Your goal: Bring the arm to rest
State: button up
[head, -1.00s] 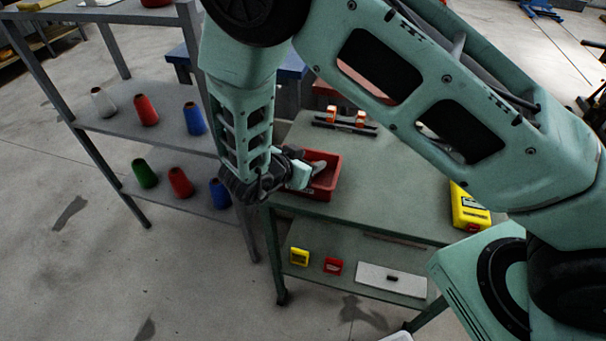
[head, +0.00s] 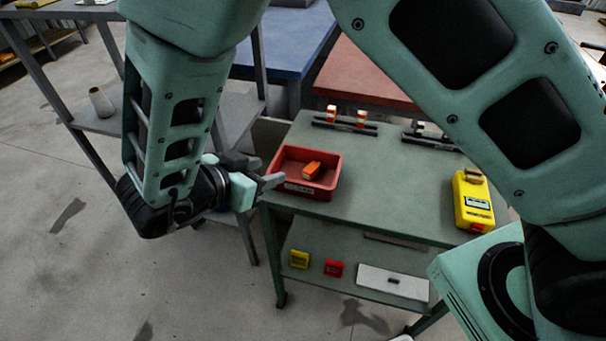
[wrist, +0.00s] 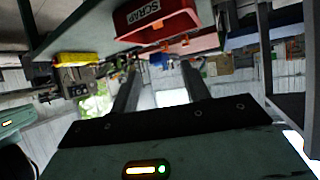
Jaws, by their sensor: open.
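My gripper (head: 262,180) is open and empty in the head view. It is just left of the red bin on the green bench, with its fingers pointing right towards the bin's left side. In the wrist view the two dark fingers (wrist: 158,88) stand apart with nothing between them. The red bin (head: 327,192) holds an orange object (head: 312,170). The bin also shows in the wrist view (wrist: 185,20), with the letters SCRAP on its wall.
The green bench (head: 385,200) carries a yellow device (head: 474,200) at right and dark racks with orange pieces at the back. Its lower shelf holds small yellow and red items and a white board (head: 393,283). A grey rack (head: 105,127) with a cone stands at left, partly behind my arm.

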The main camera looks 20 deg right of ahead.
dwell(0.3)
jog(key=w+a+r+n+t+y, duration=0.3)
jog(key=w+a+r+n+y, duration=0.3)
jog(key=y, duration=0.3)
jog(key=s+a+r+n+g+y, duration=0.2)
jog(key=s+a+r+n+y, duration=0.15)
jog(key=s+y, duration=0.25)
jog(key=s+d+n+g+h, duration=0.4)
jog(key=s+d+n+g, duration=0.3)
jog(key=s+d, duration=0.9)
jog(key=s+n, duration=0.2)
jog(key=shift+s+d+f+n, duration=0.15)
jog(key=shift+d+f+n, duration=0.15)
jog(key=shift+n, duration=0.05)
jog(key=shift+r, duration=0.1)
